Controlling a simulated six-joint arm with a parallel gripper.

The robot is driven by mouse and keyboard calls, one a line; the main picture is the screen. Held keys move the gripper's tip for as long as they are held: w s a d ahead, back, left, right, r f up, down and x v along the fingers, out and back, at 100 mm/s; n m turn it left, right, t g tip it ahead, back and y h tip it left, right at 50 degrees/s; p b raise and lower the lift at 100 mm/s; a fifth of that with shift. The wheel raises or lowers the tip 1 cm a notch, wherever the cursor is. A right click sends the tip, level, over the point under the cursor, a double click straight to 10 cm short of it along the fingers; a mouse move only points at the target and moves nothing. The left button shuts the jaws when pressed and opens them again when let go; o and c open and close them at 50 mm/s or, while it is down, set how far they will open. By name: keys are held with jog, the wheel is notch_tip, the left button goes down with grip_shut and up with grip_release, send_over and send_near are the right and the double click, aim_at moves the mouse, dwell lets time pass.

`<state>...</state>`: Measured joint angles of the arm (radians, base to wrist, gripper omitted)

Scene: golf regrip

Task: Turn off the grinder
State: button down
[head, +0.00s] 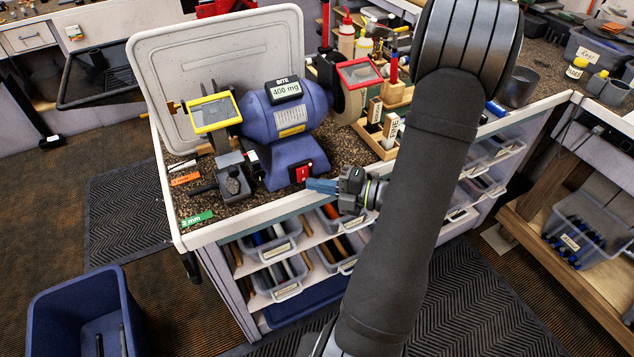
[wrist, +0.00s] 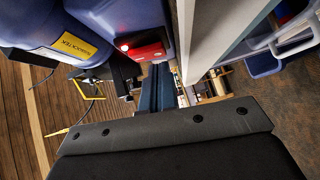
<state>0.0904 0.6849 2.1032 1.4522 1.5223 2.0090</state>
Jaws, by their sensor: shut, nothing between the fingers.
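The blue bench grinder (head: 268,124) stands on the bench, with a label reading 400 mg on top and a yellow-framed eye shield at its left. Its red switch (head: 302,173) is on the front of the base. In the wrist view the switch (wrist: 146,52) shows a small glowing light at one end. My gripper (head: 310,185) is shut and empty, its blue fingers pointing left with the tips close to the switch's lower right. The fingers also show in the wrist view (wrist: 158,88), beside the switch; I cannot tell whether they touch it.
A white panel (head: 160,85) stands behind the grinder. Wooden blocks and bottles crowd the bench to the right. Clear bins (head: 268,243) sit on shelves below the bench's white front edge (head: 250,226). A blue bin (head: 55,305) stands on the floor at left.

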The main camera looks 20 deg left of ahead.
jog(key=shift+w+a, duration=0.3)
jog(key=shift+f, duration=0.1)
jog(key=shift+w+a, duration=0.1)
jog(key=shift+w, duration=0.05)
jog(key=s+d+f, duration=0.1)
jog(key=s+d, duration=0.2)
jog(key=d, duration=0.9)
jog(key=shift+d+f, duration=0.2)
jog(key=shift+d, duration=0.2)
jog(key=shift+a, duration=0.1)
